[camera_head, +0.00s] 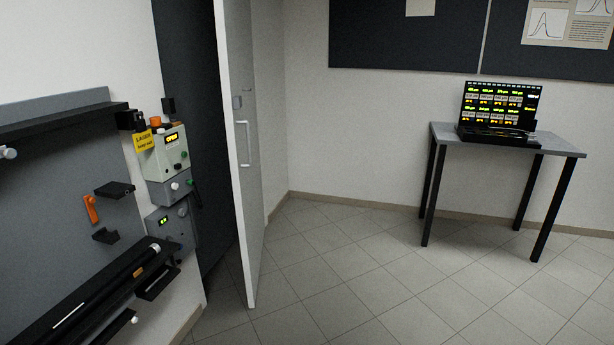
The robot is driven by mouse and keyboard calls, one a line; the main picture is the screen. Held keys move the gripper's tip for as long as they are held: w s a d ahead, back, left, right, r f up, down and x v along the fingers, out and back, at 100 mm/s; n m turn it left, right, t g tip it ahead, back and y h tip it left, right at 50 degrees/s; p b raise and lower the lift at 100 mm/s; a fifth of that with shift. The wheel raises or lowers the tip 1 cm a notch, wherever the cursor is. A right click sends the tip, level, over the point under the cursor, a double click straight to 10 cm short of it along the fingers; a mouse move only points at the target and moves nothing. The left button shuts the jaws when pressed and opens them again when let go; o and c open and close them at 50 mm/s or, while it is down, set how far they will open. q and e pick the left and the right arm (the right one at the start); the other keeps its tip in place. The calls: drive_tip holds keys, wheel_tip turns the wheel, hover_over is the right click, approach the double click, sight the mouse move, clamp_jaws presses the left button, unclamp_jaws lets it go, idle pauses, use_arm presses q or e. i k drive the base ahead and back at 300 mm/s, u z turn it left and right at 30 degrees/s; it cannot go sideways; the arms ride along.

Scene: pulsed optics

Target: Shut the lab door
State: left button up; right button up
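The lab door (250,205) is a tall pale grey-white panel left of the middle in the head view. It stands open, swung out into the room, with its edge facing me. A white D-shaped handle (244,145) and a small lock plate (238,102) are on its face. A dark doorway (205,215) shows to the left of the door. The top of the door is cut off by the picture edge. Neither of my grippers is in view.
A wall panel (50,230) with black brackets and a long black tube juts out at the left. Control boxes (165,160) hang beside the doorway. A table (560,148) with a laptop (500,105) stands at the right. The tiled floor (370,275) between is clear.

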sight(232, 17)
drive_tip(key=u, duration=0.3)
drive_tip(key=i, duration=2.6)
drive_tip(key=u, duration=0.55)
drive_tip(key=i, duration=0.6)
drive_tip(key=u, duration=0.45)
